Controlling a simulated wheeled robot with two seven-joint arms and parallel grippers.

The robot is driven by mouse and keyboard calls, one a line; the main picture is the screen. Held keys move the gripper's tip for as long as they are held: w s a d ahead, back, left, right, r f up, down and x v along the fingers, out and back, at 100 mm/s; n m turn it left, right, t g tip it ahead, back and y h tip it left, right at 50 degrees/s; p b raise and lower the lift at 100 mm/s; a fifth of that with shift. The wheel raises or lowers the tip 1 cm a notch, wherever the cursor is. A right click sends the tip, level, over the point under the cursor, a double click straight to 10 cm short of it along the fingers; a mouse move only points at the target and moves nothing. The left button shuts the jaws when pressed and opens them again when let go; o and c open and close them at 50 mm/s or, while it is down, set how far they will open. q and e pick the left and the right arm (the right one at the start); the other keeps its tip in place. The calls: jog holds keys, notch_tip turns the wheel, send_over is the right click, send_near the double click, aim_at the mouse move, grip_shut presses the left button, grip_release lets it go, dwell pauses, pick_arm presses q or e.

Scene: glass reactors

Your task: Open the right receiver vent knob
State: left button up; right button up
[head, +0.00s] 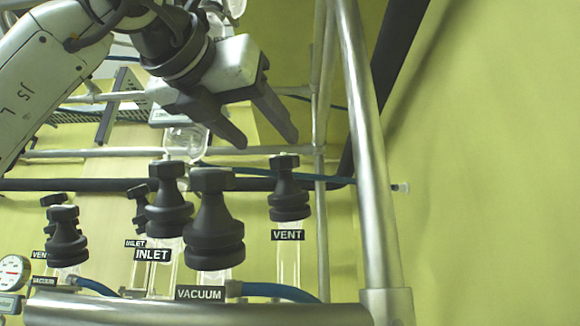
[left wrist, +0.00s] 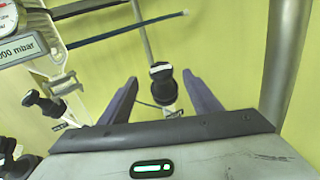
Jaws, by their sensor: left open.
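The right vent knob (head: 289,190) is a black, waisted knob on a clear glass tube, with a VENT label (head: 288,235) below it, at the right end of the knob group in the head view. My left gripper (head: 270,142) is open and empty, its two dark fingers pointing down just above and slightly left of that knob. In the left wrist view the black knob (left wrist: 162,84) appears between the spread fingers (left wrist: 161,77), with visible gaps on both sides. I cannot tell its exact depth from the fingertips. My right gripper is out of view.
The VACUUM knob (head: 214,220) and INLET knob (head: 167,200) stand close to the left. Another vent knob (head: 65,237) is farther left. A metal upright (head: 368,150) rises to the right, and a metal rail (head: 200,312) crosses in front. A blue hose (head: 275,290) runs low.

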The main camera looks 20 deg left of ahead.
aim_at(285, 157)
pick_arm(q)
jog(key=w, duration=0.2)
jog(key=w+p, duration=0.1)
jog(key=w, duration=0.2)
jog(key=w+d, duration=0.1)
jog(key=w, duration=0.2)
jog(key=shift+w+f, duration=0.1)
jog(key=shift+w, duration=0.2)
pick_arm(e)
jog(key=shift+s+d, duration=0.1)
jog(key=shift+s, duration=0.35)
pick_arm(q)
jog(key=c, duration=1.1)
jog(key=shift+o, duration=0.2)
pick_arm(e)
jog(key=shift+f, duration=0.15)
pick_arm(q)
jog(key=shift+n, duration=0.3)
